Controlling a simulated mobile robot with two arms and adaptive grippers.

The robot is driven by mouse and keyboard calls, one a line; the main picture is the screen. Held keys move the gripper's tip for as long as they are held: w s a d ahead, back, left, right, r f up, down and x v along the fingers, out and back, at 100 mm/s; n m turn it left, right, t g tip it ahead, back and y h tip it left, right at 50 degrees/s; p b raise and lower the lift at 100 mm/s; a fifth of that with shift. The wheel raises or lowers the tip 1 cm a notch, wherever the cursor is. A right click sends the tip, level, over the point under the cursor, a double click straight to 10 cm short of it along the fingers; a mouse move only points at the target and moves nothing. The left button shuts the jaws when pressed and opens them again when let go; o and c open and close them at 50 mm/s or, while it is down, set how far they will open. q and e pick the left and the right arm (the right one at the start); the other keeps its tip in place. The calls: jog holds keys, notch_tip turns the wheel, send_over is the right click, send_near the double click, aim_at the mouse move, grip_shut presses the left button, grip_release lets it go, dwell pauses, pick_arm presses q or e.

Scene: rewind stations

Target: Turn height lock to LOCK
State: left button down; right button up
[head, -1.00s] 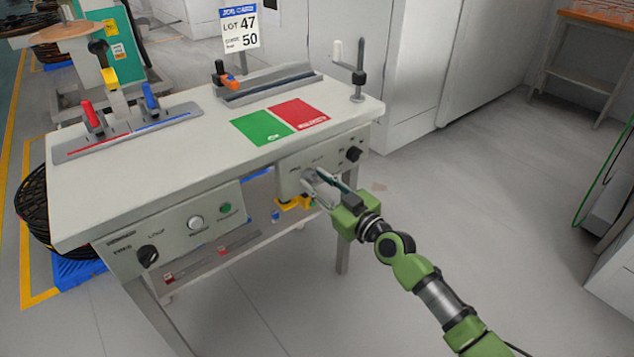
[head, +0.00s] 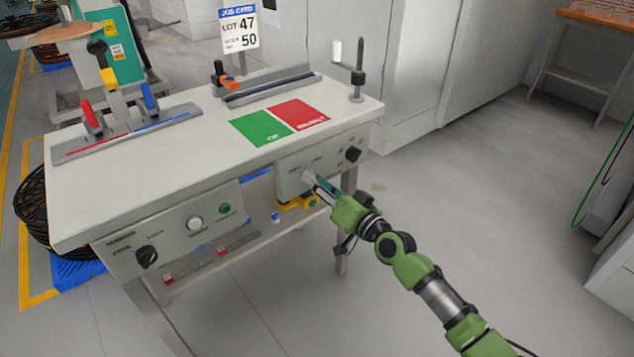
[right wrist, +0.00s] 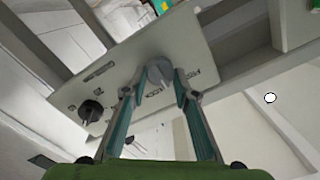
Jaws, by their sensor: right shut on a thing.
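My right gripper (head: 310,179) is at the right front panel (head: 289,181) of the workstation. In the right wrist view its two fingers (right wrist: 160,84) are closed on either side of a round grey knob (right wrist: 159,68) on that panel. The fingers largely hide the knob in the head view. Small labels stand beside it, too blurred to read surely, so I cannot tell its setting. A black knob (head: 147,256) sits on the left front panel (head: 180,228), with its pointer slanting; its labels are also unclear. My left gripper is not in view.
Another black knob (head: 353,154) is at the panel's right end, and shows in the wrist view (right wrist: 90,110). Red (head: 91,116) and blue (head: 150,98) clamps stand on the tabletop (head: 190,140). Yellow parts (head: 296,203) are under the panel. The floor to the right is clear.

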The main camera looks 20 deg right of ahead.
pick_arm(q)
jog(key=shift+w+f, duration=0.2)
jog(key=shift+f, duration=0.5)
pick_arm(e)
jog(key=m, duration=0.8)
jog(key=shift+d+f, duration=0.1)
jog(key=shift+f, duration=0.05)
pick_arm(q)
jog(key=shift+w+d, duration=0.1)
pick_arm(e)
jog(key=shift+m, duration=0.3)
jog(key=o, duration=1.1)
jog(key=v, duration=1.2)
